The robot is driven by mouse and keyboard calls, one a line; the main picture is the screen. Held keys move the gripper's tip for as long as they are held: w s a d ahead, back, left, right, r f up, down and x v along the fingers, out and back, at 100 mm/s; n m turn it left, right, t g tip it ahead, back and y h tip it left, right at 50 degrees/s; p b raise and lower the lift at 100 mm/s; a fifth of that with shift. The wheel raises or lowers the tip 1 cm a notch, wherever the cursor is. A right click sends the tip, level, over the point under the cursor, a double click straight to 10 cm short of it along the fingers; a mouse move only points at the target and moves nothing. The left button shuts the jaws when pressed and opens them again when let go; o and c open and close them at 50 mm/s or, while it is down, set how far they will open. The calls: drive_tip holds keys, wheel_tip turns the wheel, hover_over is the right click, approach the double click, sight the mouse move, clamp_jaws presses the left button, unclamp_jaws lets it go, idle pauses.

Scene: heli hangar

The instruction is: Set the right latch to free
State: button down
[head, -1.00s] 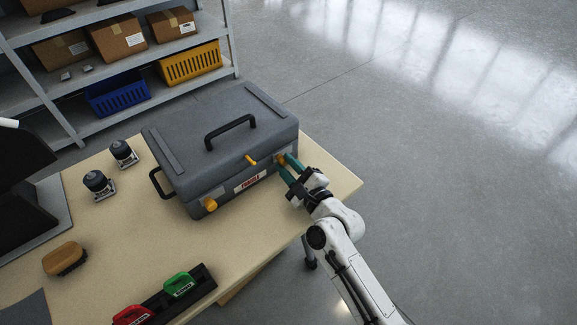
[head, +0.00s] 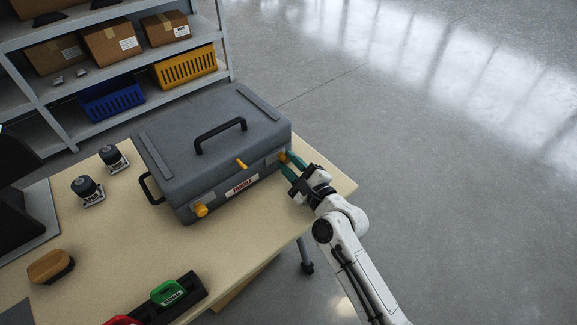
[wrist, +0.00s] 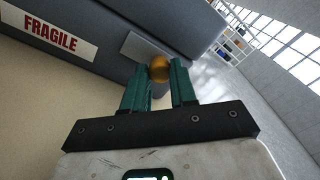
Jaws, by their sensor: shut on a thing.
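A grey hard case (head: 208,140) with a black top handle stands closed on a tan table. Its front carries a FRAGILE label (head: 241,187), also in the wrist view (wrist: 52,33). The right latch's orange knob (head: 283,157) is near the front right corner; in the wrist view the round knob (wrist: 159,67) sits between my green fingertips. My gripper (head: 286,163) is shut on this knob, at the case's front. A left orange knob (head: 201,210) and a yellow lever (head: 242,164) are also on the front. The fingers partly hide the right latch.
Two dark-topped devices (head: 113,158) (head: 87,190) and a wooden brush (head: 50,266) stand left on the table (head: 225,245). A black holder with a green-handled item (head: 167,292) is at the front. Shelves (head: 85,98) stand behind. The floor (head: 430,190) right of the table is open.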

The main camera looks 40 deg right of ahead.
drive_tip(key=c, duration=0.9)
unclamp_jaws()
drive_tip(key=shift+d, duration=0.25)
drive_tip(key=shift+s, duration=0.1)
drive_tip(key=s, duration=0.3)
drive_tip(key=s+b, duration=0.1)
drive_tip(key=s, duration=0.3)
drive_tip(key=s+a, duration=0.1)
drive_tip(key=s, duration=0.2)
drive_tip(key=shift+s, duration=0.35)
